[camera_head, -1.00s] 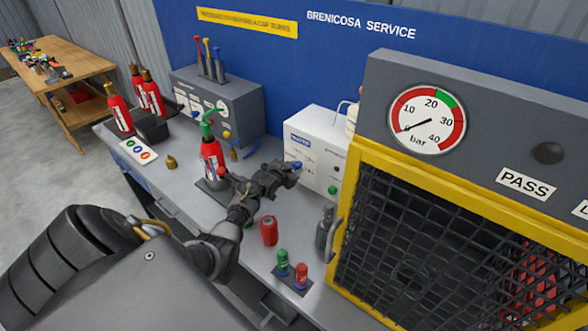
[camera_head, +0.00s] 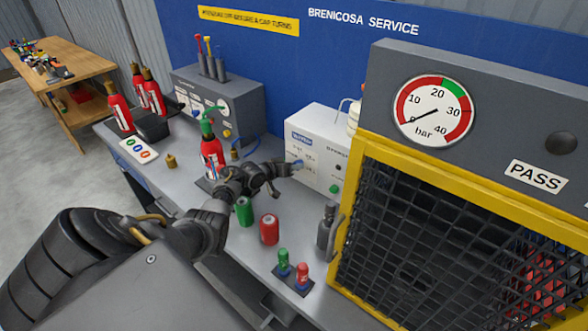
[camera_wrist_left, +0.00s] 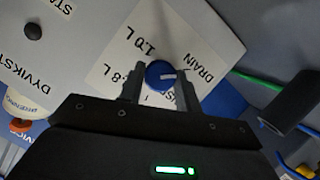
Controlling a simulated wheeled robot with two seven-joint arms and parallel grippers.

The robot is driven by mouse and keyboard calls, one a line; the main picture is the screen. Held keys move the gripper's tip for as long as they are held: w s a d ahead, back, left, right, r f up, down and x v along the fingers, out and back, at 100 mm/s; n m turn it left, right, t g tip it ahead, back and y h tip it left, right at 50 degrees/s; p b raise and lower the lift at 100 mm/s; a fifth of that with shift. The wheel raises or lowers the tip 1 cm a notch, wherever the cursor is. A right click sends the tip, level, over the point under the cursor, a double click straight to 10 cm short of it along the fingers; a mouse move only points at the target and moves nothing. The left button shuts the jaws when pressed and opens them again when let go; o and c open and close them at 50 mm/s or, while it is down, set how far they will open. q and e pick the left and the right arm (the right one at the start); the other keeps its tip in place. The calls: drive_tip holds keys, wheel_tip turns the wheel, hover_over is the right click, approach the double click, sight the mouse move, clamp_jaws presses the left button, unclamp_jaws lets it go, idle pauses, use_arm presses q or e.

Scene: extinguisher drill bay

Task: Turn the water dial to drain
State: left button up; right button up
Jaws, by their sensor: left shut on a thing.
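The water dial is a round blue knob (camera_wrist_left: 160,75) with a white mark on the front of a white box (camera_head: 318,150). In the left wrist view, the dial sits between the two fingers of my left gripper (camera_wrist_left: 159,88), which is shut on it. The labels DRAIN, 1.0 L and one ending in .8 L surround it. The white mark is on the dial's right side, toward the word DRAIN (camera_wrist_left: 198,74). In the head view, the gripper reaches the box from the left and partly hides the dial. My right gripper is not in view.
A red extinguisher (camera_head: 211,158) stands behind my left wrist. A green cylinder (camera_head: 244,211) and a red cylinder (camera_head: 269,229) stand on the bench in front. A yellow-framed mesh cage (camera_head: 350,235) blocks the right side. A grey control box (camera_head: 235,108) stands at the back.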

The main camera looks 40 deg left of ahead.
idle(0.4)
use_arm(q)
drive_tip(key=o, duration=1)
drive_tip(key=shift+c, duration=0.2)
drive_tip(key=shift+s, duration=0.1)
drive_tip(key=v, duration=1)
drive_tip(key=shift+s+a+b, duration=0.2)
drive_tip(key=shift+s+b, duration=0.1)
